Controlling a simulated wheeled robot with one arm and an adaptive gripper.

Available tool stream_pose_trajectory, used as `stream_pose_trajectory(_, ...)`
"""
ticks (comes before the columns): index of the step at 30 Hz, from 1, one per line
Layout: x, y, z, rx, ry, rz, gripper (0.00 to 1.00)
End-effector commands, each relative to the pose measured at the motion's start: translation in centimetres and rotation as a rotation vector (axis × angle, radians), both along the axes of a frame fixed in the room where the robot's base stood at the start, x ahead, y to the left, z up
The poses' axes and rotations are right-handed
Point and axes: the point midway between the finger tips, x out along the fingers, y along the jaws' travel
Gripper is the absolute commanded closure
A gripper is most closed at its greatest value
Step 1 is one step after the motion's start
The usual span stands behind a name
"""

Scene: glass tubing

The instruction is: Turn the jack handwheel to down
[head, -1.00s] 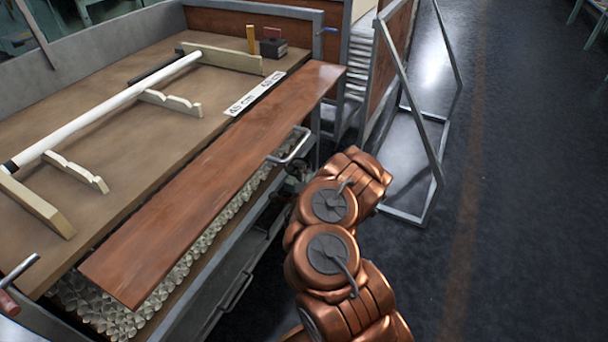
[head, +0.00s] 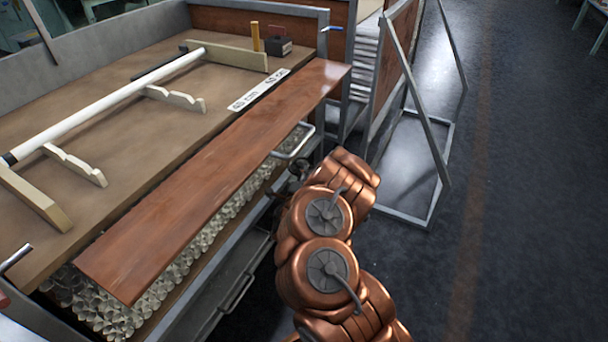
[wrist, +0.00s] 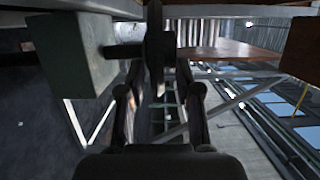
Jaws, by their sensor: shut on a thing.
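In the wrist view the jack handwheel (wrist: 155,38) is a dark wheel seen edge-on at the top middle. A short dark shaft (wrist: 124,51) joins it to a grey-green block (wrist: 75,55) on the left. My gripper (wrist: 158,80) has one finger on each side of the wheel's rim and is shut on it. The wheel's face and any marks on it cannot be seen. In the head view my copper arm hides most of the gripper and wheel beside the bench's front edge.
A bench (head: 130,95) bears a white tube (head: 110,105) on wooden supports. A reddish-brown board (head: 215,175) lies along its front edge, above a metal pull handle (head: 297,143). A metal frame (head: 440,160) stands behind my arm. The dark floor at right is clear.

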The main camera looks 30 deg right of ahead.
Motion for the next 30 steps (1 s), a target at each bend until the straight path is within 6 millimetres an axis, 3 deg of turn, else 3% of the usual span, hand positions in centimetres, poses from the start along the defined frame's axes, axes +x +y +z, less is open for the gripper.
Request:
stream_pose_trajectory(1, 0.1, -0.1, 0.1, -0.001, -0.001, 0.001, 1.00)
stream_pose_trajectory(2, 0.1, -0.1, 0.1, -0.001, -0.001, 0.001, 0.63)
stream_pose_trajectory(9, 0.1, 0.0, 0.1, -0.001, -0.001, 0.001, 0.41)
stream_pose_trajectory(20, 0.0, -0.1, 0.3, 0.000, -0.001, 0.000, 0.41)
stream_pose_trajectory(30, 0.1, -0.1, 4.1, 0.002, -0.008, -0.001, 0.41)
